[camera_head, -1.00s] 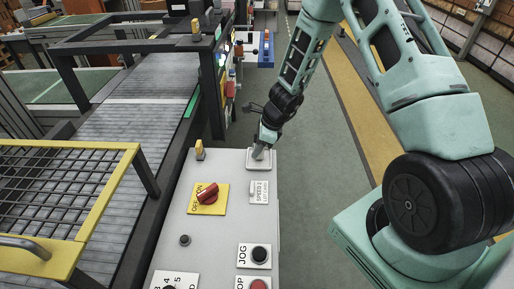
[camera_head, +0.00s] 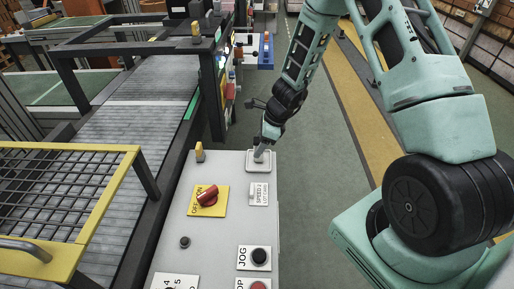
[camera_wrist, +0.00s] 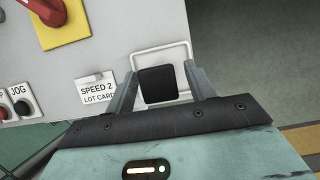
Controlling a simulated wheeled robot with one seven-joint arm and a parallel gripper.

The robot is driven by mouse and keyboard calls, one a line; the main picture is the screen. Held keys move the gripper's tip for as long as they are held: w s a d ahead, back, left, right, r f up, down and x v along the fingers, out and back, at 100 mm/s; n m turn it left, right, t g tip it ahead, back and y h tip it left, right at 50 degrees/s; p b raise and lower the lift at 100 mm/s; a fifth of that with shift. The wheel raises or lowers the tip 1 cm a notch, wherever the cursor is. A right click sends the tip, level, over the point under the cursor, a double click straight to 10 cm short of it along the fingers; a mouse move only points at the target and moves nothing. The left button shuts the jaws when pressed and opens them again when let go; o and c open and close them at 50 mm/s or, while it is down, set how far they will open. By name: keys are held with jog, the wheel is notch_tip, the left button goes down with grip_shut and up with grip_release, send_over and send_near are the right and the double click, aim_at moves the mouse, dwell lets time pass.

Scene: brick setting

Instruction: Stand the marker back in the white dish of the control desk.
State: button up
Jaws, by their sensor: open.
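The white dish (camera_head: 266,168) sits at the far end of the grey control desk (camera_head: 222,225). Its rim also shows in the wrist view (camera_wrist: 150,52). My gripper (camera_head: 259,156) is over the dish and points down at it. In the wrist view its two fingers (camera_wrist: 162,68) are apart. A black, square-looking end, seemingly the marker (camera_wrist: 158,85), shows between them, seen almost end-on within the dish outline. Small gaps show beside it, so the fingers look clear of it. In the head view I cannot make out the marker at the fingers.
The desk carries a red rotary switch (camera_head: 207,196) on a yellow plate, a "SPEED 2 LOT CARD" label (camera_head: 259,194), a black JOG button (camera_head: 259,256) and a yellow-topped post (camera_head: 199,152). A roller conveyor (camera_head: 135,130) runs at left. Open floor (camera_head: 325,220) lies right of the desk.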

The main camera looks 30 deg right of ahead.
jog(key=v, duration=0.9)
jog(key=s+a+r+n+g, duration=0.1)
jog(key=s+a+r+n, duration=0.4)
jog(key=a+n, duration=0.3)
jog(key=s+a+r+n+g, duration=0.2)
jog(key=s+a+r+n, duration=0.4)
jog(key=a, duration=0.5)
jog(key=s+a+r+n+h, duration=0.1)
jog(key=s+a+r+n, duration=0.1)
jog(key=s+n, duration=0.6)
jog(key=s+a+r+n+h, duration=0.1)
jog(key=s+a+n+h, duration=0.1)
jog(key=s+n, duration=0.6)
jog(key=n, duration=0.2)
jog(key=shift+s+r+n+p, duration=0.3)
jog(key=shift+r+p, duration=0.05)
jog(key=shift+r, duration=0.05)
jog(key=shift+a, duration=0.15)
